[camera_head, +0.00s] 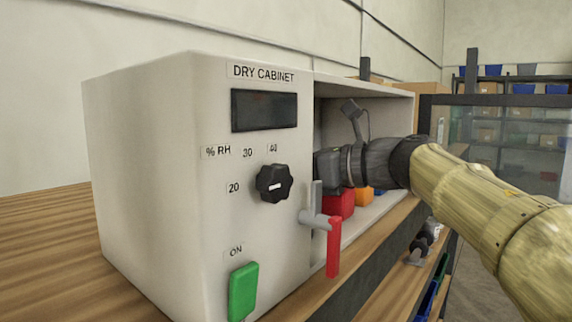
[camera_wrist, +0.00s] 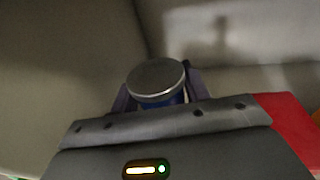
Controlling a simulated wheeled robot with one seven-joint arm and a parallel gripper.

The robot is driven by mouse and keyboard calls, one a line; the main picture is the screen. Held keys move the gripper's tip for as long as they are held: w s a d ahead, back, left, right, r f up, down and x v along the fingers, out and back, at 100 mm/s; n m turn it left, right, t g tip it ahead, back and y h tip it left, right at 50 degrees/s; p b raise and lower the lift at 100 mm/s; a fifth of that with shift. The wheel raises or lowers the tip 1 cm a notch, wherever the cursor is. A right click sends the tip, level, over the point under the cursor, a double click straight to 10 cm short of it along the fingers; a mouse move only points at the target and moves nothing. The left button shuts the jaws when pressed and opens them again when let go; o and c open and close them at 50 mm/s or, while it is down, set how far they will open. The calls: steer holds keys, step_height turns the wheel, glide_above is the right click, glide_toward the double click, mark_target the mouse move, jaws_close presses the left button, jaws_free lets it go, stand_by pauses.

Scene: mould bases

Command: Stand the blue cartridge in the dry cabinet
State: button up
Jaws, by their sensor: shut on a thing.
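The dry cabinet (camera_head: 190,190) is a pale box with its right compartment open at the front. My arm reaches into that opening, and my gripper (camera_wrist: 157,92) is inside. In the wrist view its fingers are closed around the blue cartridge (camera_wrist: 157,82), whose round grey metallic top faces the camera. Only a strip of its blue side shows below the top. The cartridge looks upright; whether its base touches the cabinet floor is hidden. In the head view the cabinet's front panel hides the fingertips and the cartridge.
A red block (camera_head: 340,204) and an orange block (camera_head: 364,195) stand on the cabinet floor near my gripper; the red one also shows at the right of the wrist view (camera_wrist: 295,130). A red-handled lever (camera_head: 333,247) juts out at the opening's left edge. A dark-framed clear panel (camera_head: 500,130) stands right.

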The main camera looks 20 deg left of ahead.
steer(key=shift+d+f+b, duration=0.1)
steer(key=shift+f+b, duration=1.5)
steer(key=shift+f, duration=0.95)
steer(key=shift+o, duration=0.2)
steer(key=shift+f, duration=0.3)
steer(key=shift+f+b, duration=0.2)
steer(key=shift+b, duration=0.15)
steer(key=shift+c, duration=0.6)
steer(key=shift+f+b, duration=0.45)
steer(key=shift+b, duration=0.05)
steer(key=shift+f, duration=0.35)
jaws_close()
steer(key=o, duration=1.1)
jaws_free()
steer(key=shift+o, duration=1.1)
steer(key=shift+r, duration=0.15)
